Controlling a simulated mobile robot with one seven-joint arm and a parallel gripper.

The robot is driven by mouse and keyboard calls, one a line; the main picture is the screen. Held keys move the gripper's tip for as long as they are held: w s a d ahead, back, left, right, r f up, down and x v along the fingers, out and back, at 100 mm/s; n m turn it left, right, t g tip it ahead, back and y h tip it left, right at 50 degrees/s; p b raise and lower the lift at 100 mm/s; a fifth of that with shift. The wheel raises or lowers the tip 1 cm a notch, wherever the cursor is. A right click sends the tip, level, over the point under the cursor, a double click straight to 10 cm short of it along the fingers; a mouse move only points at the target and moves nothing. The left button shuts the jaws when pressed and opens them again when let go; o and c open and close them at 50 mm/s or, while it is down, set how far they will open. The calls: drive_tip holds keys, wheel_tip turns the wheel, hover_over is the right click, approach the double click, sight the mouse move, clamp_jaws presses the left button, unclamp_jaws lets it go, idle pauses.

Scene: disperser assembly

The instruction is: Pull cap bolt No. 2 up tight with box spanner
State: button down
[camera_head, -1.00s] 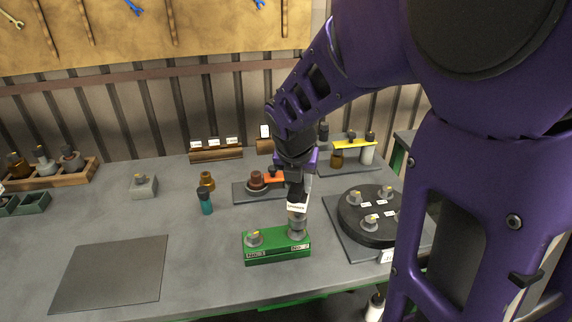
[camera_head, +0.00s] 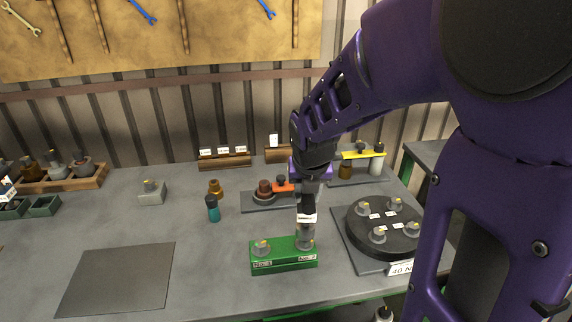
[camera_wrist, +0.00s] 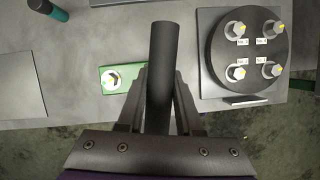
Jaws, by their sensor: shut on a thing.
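My gripper (camera_head: 308,194) is shut on the box spanner, a dark round bar with a pale label band (camera_head: 306,218) in the head view. In the wrist view the spanner (camera_wrist: 160,70) stands between the fingers. Its lower end is over the right-hand bolt (camera_head: 305,243) of the green block (camera_head: 284,265); I cannot tell how far it is seated. The left-hand bolt (camera_head: 261,248) stands free and also shows in the wrist view (camera_wrist: 112,80). The block's label plates are too small to read surely.
A black disc (camera_head: 383,240) with several labelled bolts lies just right of the block, behind a "40 N" sign (camera_head: 402,269). The dark mat (camera_head: 117,278) at front left is bare.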

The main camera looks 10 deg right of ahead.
drive_tip(key=shift+f+b, duration=0.4)
drive_tip(key=shift+f, duration=0.35)
drive_tip(key=shift+f+b, duration=0.35)
drive_tip(key=shift+f, duration=0.5)
drive_tip(key=shift+m+g+h, duration=0.3)
drive_tip(key=shift+m+h, duration=0.4)
drive_tip(key=shift+m, duration=1.7)
drive_tip(key=shift+m+g+h, duration=0.4)
drive_tip(key=shift+m+h, duration=0.1)
drive_tip(key=shift+m, duration=0.8)
drive_tip(key=m+g, duration=0.1)
drive_tip(key=m, duration=0.2)
drive_tip(key=m+g+h, duration=0.1)
drive_tip(key=m, duration=0.3)
drive_tip(key=shift+n, duration=0.3)
